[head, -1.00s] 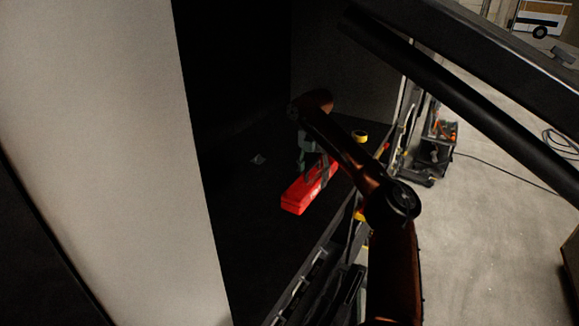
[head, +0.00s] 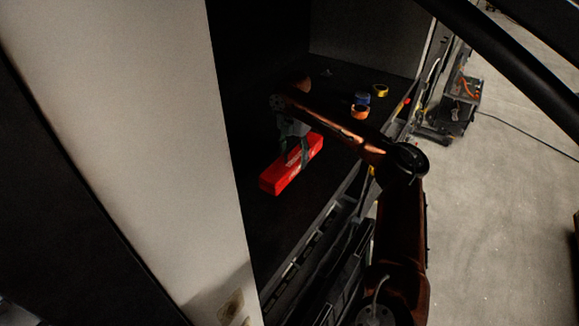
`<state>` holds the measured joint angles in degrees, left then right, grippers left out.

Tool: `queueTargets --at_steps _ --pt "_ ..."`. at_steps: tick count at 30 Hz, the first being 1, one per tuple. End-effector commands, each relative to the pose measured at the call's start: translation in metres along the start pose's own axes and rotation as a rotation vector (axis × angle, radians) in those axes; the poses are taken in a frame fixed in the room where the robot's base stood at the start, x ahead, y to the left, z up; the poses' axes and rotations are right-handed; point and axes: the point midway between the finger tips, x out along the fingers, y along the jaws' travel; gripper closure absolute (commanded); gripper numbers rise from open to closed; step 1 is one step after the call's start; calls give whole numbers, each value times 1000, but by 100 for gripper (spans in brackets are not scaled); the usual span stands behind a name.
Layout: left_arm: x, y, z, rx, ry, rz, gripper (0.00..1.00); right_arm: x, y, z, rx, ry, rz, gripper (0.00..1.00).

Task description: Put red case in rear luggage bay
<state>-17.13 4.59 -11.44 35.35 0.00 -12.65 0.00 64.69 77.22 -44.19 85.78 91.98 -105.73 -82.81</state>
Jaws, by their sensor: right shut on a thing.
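The red case (head: 281,175) is a long red box inside the dark luggage bay (head: 290,232). It lies at a slant, its near end toward the lower left. My right gripper (head: 293,154) reaches in from above and is shut on the case near its middle. The fingers hide a strip of the case. The shade makes it hard to tell whether the case touches the bay floor. My left gripper is not in view.
Rolls of tape in yellow (head: 380,90), blue (head: 362,98) and orange (head: 360,112) lie deeper on the bay floor. A pale panel (head: 130,120) bounds the bay at left. A tool caddy (head: 458,100) stands outside at right on open concrete floor.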

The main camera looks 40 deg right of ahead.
Motion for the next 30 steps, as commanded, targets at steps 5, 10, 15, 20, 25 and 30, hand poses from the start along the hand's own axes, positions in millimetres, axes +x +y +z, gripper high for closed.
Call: queueTargets --at_steps 5,10,15,20,25,30 --pt "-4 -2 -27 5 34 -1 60 9 5 -7 1 -2 1 96" --pt "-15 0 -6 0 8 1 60 25 8 -14 1 -1 -4 96" --pt "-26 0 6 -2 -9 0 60 44 8 -14 1 -1 -1 96" --pt "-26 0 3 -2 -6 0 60 50 9 -14 1 -2 2 96" --pt "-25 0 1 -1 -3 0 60 50 9 -14 0 -2 1 96" --pt "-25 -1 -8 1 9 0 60 52 8 -14 0 -1 -1 41"
